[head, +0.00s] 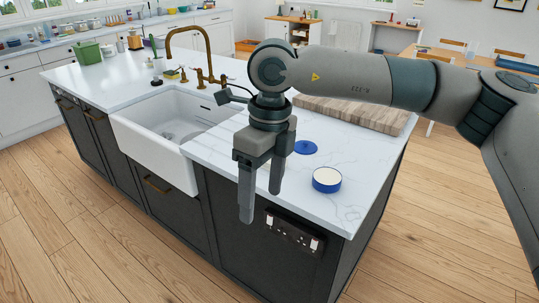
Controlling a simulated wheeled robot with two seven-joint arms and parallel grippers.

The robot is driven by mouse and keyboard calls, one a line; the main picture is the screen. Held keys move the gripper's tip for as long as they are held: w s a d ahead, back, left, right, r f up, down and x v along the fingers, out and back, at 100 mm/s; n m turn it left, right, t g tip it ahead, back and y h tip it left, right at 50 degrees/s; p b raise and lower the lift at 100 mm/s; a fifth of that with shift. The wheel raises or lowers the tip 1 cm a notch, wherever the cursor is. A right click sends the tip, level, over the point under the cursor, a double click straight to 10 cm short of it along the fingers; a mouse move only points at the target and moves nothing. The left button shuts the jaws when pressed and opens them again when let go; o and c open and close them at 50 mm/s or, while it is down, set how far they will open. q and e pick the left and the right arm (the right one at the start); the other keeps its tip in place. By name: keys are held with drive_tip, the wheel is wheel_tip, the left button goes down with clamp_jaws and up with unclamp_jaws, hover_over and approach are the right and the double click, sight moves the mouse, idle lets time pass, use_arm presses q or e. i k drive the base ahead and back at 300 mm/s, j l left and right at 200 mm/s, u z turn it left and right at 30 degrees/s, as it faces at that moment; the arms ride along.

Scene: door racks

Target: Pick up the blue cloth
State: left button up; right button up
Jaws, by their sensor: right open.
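A small flat blue piece (306,147), which looks like the blue cloth, lies on the white marble worktop (350,205) of the island, though it is too small to tell its material. My right gripper (261,205) points down with its two fingers apart, open and empty. It appears in front of the worktop's near edge, left of and nearer than the blue piece. I cannot tell its exact height. My left gripper is not in view.
A round blue tin with a pale top (327,181) stands near the blue piece. A wooden board (365,114) lies behind it. A white sink (165,135) with a brass tap (188,42) is at left. A green container (88,52) stands at the far left.

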sight(267, 166)
drive_tip(key=i, duration=1.2)
